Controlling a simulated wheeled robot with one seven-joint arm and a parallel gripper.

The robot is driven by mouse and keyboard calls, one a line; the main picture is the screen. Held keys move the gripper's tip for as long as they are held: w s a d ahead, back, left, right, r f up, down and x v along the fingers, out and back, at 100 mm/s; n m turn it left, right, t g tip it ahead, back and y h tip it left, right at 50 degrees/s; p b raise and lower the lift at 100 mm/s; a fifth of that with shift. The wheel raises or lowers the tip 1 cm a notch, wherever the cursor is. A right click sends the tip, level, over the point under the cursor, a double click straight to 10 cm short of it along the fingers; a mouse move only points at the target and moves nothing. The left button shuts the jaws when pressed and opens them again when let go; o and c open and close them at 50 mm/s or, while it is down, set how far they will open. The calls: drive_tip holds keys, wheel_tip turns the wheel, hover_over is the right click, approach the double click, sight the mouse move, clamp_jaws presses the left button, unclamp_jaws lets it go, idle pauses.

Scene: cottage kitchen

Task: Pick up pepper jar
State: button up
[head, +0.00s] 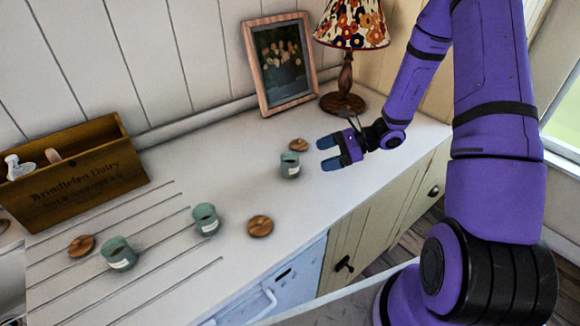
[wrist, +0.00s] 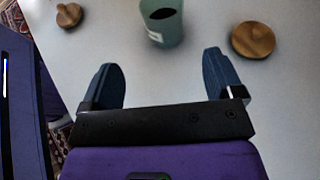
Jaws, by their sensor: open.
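Three green jars with white labels stand open on the white counter; I cannot read which label says pepper. The nearest jar (head: 290,165) is just left of my gripper (head: 326,153) in the head view. In the wrist view this jar (wrist: 162,22) stands ahead of my gripper (wrist: 160,66), roughly centred between the fingertips and apart from them. Its top is cut off there. My gripper is open and empty, low over the counter. Another jar (head: 205,220) stands mid-counter, and a third jar (head: 119,253) farther left.
A wooden lid (head: 298,145) lies close behind the nearest jar. Other lids lie at mid-counter (head: 260,226) and far left (head: 81,245). A lamp (head: 346,75) and picture frame (head: 280,64) stand behind; a wooden crate (head: 80,175) is at left. The counter's front edge is nearby.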

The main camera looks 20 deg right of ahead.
sight(292, 166)
drive_tip(key=shift+w+a+f, duration=0.1)
drive_tip(key=shift+a+f, duration=0.1)
drive_tip(key=shift+f, duration=0.05)
drive_tip(key=x, duration=0.5)
drive_tip(key=shift+w+x, duration=0.2)
drive_tip(key=shift+x, duration=2.45)
drive_tip(key=shift+d, duration=0.1)
drive_tip(key=c, duration=1)
